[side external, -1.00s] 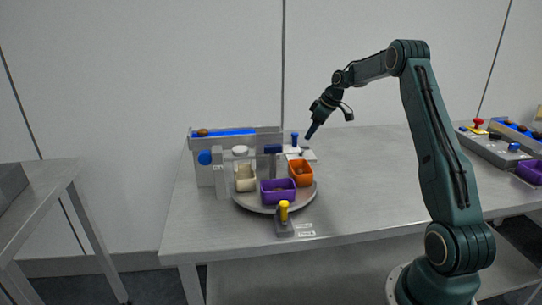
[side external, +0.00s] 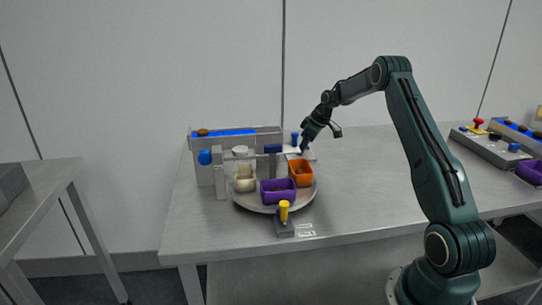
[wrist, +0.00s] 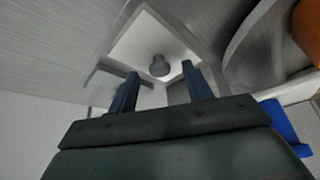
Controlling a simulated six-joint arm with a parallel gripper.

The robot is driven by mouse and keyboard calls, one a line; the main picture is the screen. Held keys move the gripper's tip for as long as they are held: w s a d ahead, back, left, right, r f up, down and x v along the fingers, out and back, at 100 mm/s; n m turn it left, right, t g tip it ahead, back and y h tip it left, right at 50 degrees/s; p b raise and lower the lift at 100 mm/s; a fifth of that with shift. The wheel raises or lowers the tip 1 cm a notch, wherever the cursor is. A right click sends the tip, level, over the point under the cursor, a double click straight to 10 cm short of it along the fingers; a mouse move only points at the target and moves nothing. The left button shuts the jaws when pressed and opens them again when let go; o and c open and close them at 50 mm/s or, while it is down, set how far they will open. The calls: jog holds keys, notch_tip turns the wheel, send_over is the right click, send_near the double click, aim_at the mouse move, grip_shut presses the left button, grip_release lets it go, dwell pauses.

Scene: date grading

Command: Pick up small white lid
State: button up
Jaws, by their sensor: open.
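A small white square lid with a round grey knob (wrist: 130,42) lies flat below my gripper in the wrist view. My gripper (wrist: 160,71) is open, with one dark finger on each side of the knob in that picture. I cannot tell whether the fingers touch the lid. In the side view my gripper (side external: 303,151) points down close above the white lid (side external: 291,149), behind the orange bin, and hides part of it.
An orange bin (side external: 301,174), a purple bin (side external: 278,192) and a cream bin (side external: 245,180) stand on a round grey turntable (side external: 262,209). A grey machine with a blue belt (side external: 222,133) is behind left. The table's right middle is clear.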

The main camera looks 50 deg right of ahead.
jog(key=shift+w+f, duration=0.25)
jog(key=shift+f, duration=0.25)
jog(key=shift+c, duration=0.2)
jog(key=c, duration=1)
